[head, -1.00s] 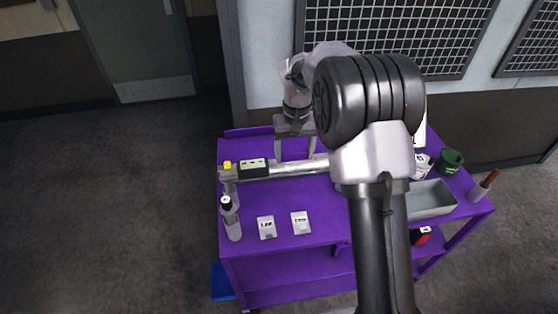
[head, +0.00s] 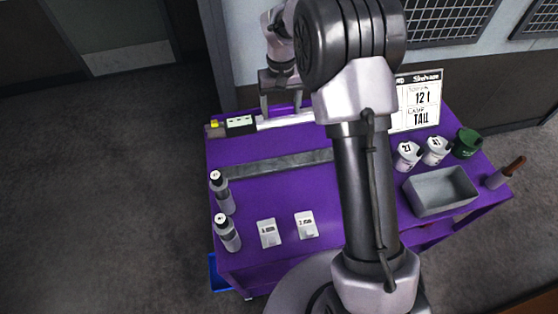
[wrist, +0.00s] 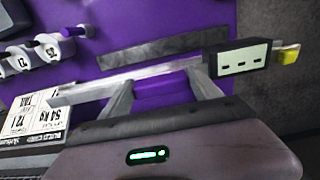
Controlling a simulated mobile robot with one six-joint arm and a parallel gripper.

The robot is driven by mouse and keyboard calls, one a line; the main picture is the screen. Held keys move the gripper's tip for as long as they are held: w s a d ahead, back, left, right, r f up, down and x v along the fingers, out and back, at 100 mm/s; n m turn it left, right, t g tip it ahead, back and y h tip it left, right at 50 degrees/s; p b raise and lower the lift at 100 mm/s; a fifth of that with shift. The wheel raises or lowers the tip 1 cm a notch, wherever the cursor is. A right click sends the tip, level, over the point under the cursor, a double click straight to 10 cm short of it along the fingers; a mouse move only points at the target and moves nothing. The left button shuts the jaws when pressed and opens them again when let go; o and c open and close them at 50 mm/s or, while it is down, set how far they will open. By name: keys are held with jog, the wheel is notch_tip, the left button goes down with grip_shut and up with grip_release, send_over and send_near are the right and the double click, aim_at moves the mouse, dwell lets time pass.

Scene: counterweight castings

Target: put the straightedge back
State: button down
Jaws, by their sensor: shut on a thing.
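The straightedge is a long silver bar (head: 285,121) with a block bearing a white label (head: 240,124) and a yellow end (head: 214,124). My gripper (head: 282,112) is shut on the bar near the back edge of the purple cart top. In the wrist view the bar (wrist: 150,75) crosses between the fingers of my gripper (wrist: 163,80), with the label block (wrist: 240,62) and yellow end at the right. My arm hides its other end in the head view. I cannot tell whether the bar touches the cart.
A flat grey strip (head: 270,164) lies bare on the purple cart top (head: 275,198). A sign (head: 418,102), white cups (head: 408,155), a green cup (head: 467,143) and a grey tray (head: 441,190) are at right.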

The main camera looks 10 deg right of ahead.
jog(key=b, duration=0.7)
send_over(281, 163)
notch_tip(281, 163, down, 20)
jog(key=shift+f, duration=0.1)
jog(key=shift+c, duration=0.7)
grip_release()
jog(key=shift+f, duration=0.15)
